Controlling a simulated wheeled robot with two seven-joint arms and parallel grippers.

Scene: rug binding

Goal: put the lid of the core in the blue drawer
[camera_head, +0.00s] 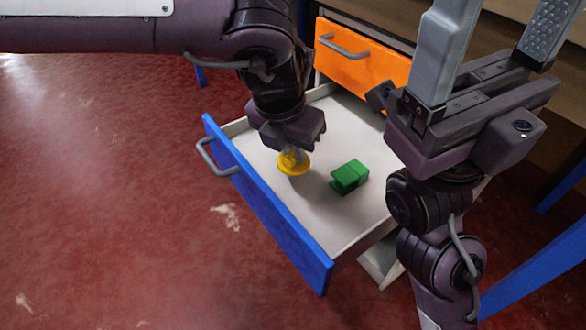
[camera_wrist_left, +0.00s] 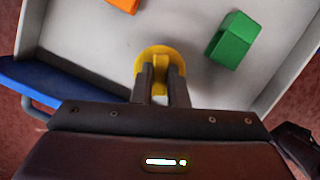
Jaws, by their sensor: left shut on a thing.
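The lid is a yellow disc with a raised grip (camera_head: 293,164), and it also shows in the left wrist view (camera_wrist_left: 150,62). My left gripper (camera_head: 291,146) points down over the open blue drawer (camera_head: 266,213) and is shut on the lid's grip. The lid is inside the drawer's outline, at or just above its pale floor; I cannot tell whether it touches. My right gripper (camera_head: 500,30) is at the right with its fingers up, apart and empty. The core is not identifiable in these views.
A green block (camera_head: 350,176) lies on the drawer floor, right of the lid, and shows in the left wrist view (camera_wrist_left: 233,40). An orange drawer (camera_head: 361,63) is behind. An orange piece (camera_wrist_left: 124,4) shows at the wrist view's top edge. The drawer floor around the lid is mostly clear.

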